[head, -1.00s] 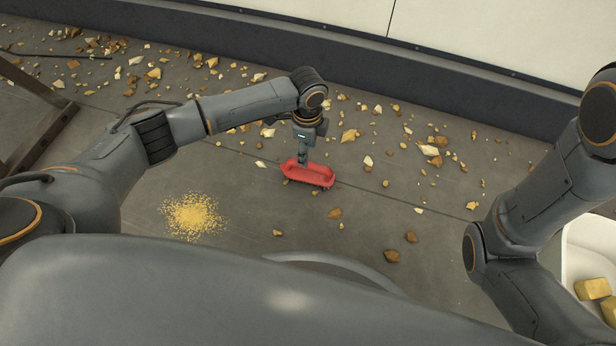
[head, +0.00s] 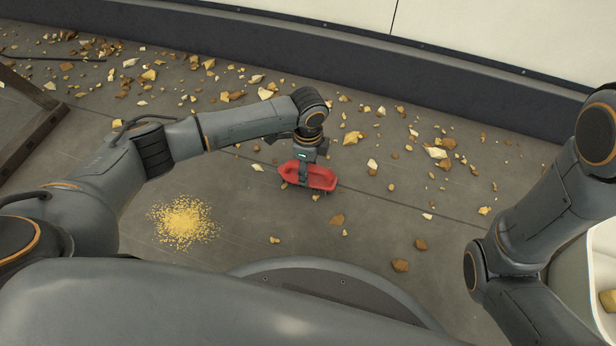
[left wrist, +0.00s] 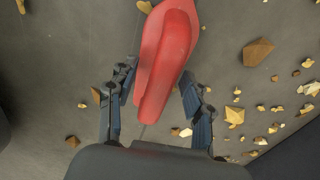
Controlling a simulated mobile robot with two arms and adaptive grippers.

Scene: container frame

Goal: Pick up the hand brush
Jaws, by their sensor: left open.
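The red hand brush (head: 321,177) lies on the grey floor, near the centre of the head view. In the left wrist view the brush (left wrist: 168,50) runs from the top edge down between the two spread fingers of my left gripper (left wrist: 158,74). The gripper is open, with a gap visible beside the brush on each side. The brush's bristles are mostly hidden. My right arm shows at the right of the head view, but its gripper is out of the picture.
Yellow and brown stones (head: 435,153) are scattered over the floor, mostly toward the dark-based wall (head: 400,75). A patch of yellow grains (head: 184,222) lies left of the brush. A white container (head: 575,270) stands at the right edge. A dark frame (head: 30,120) is at the left.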

